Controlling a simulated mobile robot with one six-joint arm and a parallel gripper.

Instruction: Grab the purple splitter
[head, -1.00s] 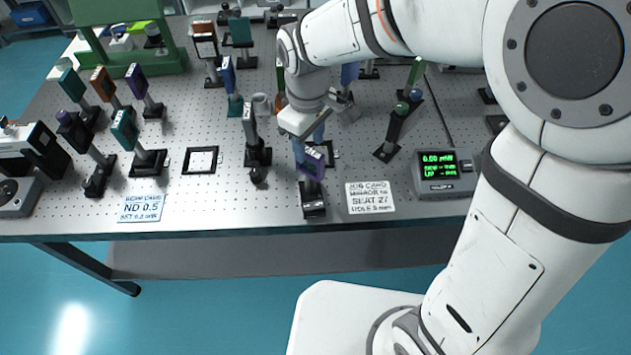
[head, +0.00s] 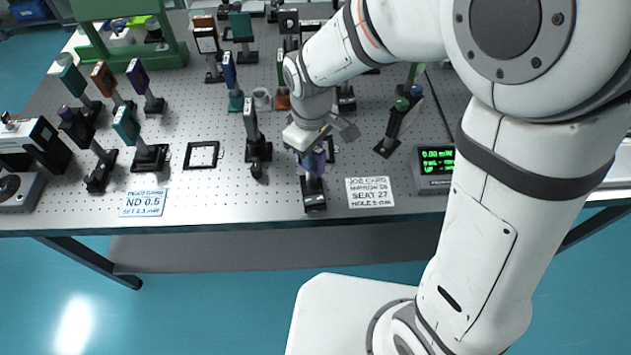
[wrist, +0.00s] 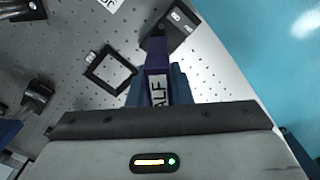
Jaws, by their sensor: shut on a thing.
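The purple splitter (head: 313,162) stands upright on a black post and base (head: 314,194) near the front edge of the table. In the wrist view its purple top (wrist: 156,62) and a white label reading "ALF" show between the blue fingers. My gripper (head: 312,153) is over the splitter from above and shut on it. The fingers (wrist: 158,85) sit on both sides of it. The black base still appears to be on the table; whether it touches the surface is hard to tell.
A black square frame (head: 202,155) lies flat to the left, and a black-based mount (head: 257,150) stands nearer. A job card (head: 370,192) lies right of the splitter. A power meter (head: 436,169) stands further right. Another purple-topped mount (head: 139,75) stands at left.

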